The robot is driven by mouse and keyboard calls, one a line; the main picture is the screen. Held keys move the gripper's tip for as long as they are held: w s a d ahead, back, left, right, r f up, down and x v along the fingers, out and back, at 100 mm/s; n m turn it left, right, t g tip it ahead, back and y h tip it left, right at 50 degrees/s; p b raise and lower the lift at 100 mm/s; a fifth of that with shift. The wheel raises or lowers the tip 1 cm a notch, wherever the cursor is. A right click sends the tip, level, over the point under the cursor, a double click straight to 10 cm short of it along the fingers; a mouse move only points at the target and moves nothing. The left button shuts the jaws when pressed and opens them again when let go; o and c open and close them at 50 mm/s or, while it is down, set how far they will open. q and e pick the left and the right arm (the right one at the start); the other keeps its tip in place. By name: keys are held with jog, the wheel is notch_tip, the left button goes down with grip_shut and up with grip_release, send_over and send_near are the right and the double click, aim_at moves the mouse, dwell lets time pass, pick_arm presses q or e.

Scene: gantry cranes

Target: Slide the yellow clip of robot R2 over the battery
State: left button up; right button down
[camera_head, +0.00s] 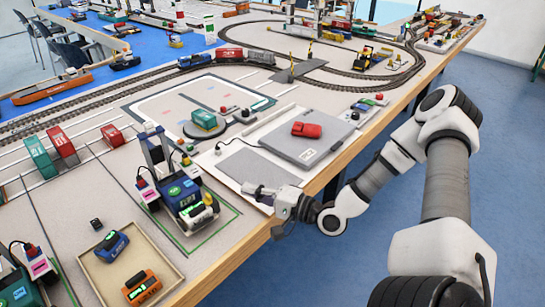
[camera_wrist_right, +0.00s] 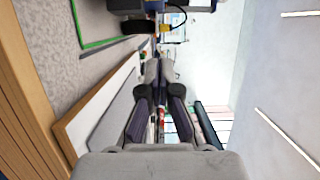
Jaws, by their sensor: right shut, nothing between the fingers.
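A blue wheeled robot (camera_head: 185,197) with a dark mast stands in a green-outlined bay at the table's front. I take it for R2, but its label is too small to read. A small yellow part (camera_head: 208,198), apparently the clip, shows by a pale cylinder on its front right; I cannot tell whether it covers the battery. My right gripper (camera_head: 250,188) is shut and empty, just right of the robot, apart from it, over the table's front edge. In the right wrist view the closed fingers (camera_wrist_right: 158,68) point toward the dark vehicle (camera_wrist_right: 150,8) at the top. My left gripper is not in view.
A wooden tray (camera_head: 167,263) in front holds a blue device (camera_head: 112,246) and an orange device (camera_head: 142,287). A grey plate (camera_head: 320,150) with a red block (camera_head: 306,130) lies behind my right gripper. Another robot (camera_head: 22,280) stands at lower left.

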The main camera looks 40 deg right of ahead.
jog(key=p+v, duration=0.3)
jog(key=v, duration=0.2)
jog(key=shift+d+p, duration=0.3)
jog(key=shift+p, duration=0.1)
jog(key=shift+s+a+f, duration=0.1)
jog(key=shift+a, duration=0.15)
jog(key=shift+f, duration=0.1)
